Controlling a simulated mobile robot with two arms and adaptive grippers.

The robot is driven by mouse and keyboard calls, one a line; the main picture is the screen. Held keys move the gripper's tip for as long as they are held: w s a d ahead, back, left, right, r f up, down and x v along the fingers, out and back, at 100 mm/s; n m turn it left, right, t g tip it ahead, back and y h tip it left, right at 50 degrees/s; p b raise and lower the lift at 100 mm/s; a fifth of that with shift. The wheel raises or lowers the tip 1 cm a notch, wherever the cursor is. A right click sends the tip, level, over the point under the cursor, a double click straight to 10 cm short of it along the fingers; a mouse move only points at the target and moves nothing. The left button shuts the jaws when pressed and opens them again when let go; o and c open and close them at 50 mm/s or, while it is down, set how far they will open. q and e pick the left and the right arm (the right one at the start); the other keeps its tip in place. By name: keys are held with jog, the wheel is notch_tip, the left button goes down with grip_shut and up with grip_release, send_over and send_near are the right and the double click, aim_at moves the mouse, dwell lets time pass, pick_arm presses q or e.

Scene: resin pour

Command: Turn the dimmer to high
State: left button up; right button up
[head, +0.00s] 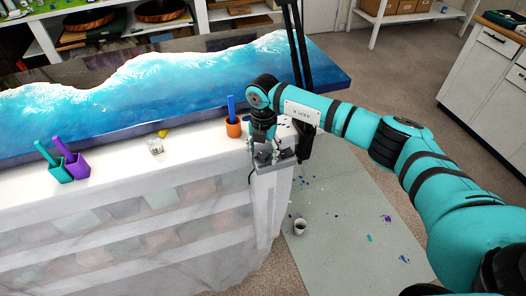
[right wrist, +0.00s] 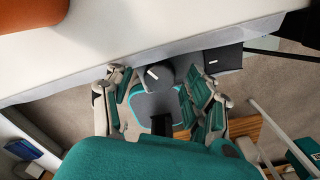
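The dimmer shows in the right wrist view as a dark round knob (right wrist: 160,76) with a white pointer line, at the edge of the white-topped table. A dark box (right wrist: 224,60) with a small white mark sits right beside it. My right gripper (right wrist: 161,88) is open, its two fingers apart to the left and right of the knob. I cannot tell whether they touch it. In the head view my right gripper (head: 270,156) is at the table's front right corner and largely hides the dimmer. My left gripper is not in view.
An orange cup (head: 233,129) with a blue stick stands just left of my right gripper. Teal (head: 60,172) and purple (head: 76,168) holders and a clear cup (head: 156,147) stand farther left. A blue wave panel (head: 160,95) lies behind.

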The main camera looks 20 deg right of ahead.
aim_at(263, 154)
notch_tip(263, 154, up, 12)
dwell(0.6)
dwell(0.4)
